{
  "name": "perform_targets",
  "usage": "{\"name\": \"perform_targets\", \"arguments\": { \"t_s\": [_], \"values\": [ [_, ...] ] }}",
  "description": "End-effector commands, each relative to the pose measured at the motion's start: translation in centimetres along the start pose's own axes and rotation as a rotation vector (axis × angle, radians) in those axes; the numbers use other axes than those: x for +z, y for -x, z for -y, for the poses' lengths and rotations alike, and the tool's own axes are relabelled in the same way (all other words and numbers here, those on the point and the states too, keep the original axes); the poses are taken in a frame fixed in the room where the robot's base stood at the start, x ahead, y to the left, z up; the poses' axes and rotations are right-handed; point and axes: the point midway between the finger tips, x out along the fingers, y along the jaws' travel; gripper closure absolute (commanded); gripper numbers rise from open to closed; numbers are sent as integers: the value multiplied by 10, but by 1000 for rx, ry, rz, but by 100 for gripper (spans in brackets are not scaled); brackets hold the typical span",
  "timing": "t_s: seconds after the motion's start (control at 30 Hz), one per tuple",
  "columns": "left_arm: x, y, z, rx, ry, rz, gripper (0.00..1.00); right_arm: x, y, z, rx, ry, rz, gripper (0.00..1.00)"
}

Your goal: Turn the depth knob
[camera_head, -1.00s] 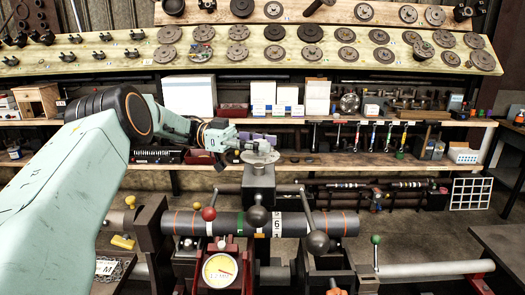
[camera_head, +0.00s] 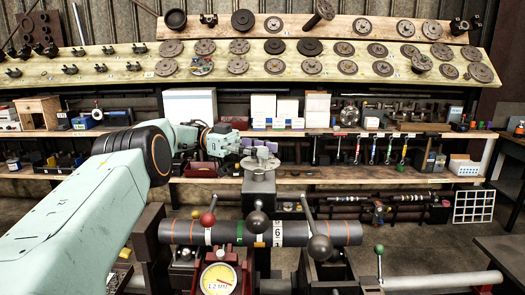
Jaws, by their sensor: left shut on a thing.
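The depth knob (camera_head: 262,163) shows as a grey disc on top of the dark upright post of the lathe, in the middle of the head view. My right gripper is not in view.
A dark striped shaft (camera_head: 285,233) lies across the lathe below the post. Levers with a red ball (camera_head: 207,219), a dark ball (camera_head: 320,248) and a green ball (camera_head: 379,249) stand around it. Shelves of discs (camera_head: 310,66) and boxes (camera_head: 263,106) fill the back.

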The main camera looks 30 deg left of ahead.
Motion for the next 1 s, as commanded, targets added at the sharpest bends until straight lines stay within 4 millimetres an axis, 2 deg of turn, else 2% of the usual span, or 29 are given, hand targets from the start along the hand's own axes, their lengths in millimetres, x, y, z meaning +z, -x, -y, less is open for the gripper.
{"name": "perform_targets", "arguments": {
  "t_s": [0.03,0.2,0.23,0.5,0.8,0.87,1.0],
  "values": [
    [-8,3,1,-9,-16,-8,98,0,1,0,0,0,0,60],
    [-8,3,1,-10,-17,-8,98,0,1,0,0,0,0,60],
    [-8,3,1,-10,-17,-8,64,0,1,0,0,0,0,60],
    [-4,1,1,-6,-10,-5,42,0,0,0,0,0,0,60],
    [-4,1,1,-4,-7,-4,42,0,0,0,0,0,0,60],
    [-9,1,1,-4,-8,-4,42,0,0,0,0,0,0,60],
    [-30,1,0,-4,-11,-4,42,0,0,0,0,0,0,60]
  ]
}}
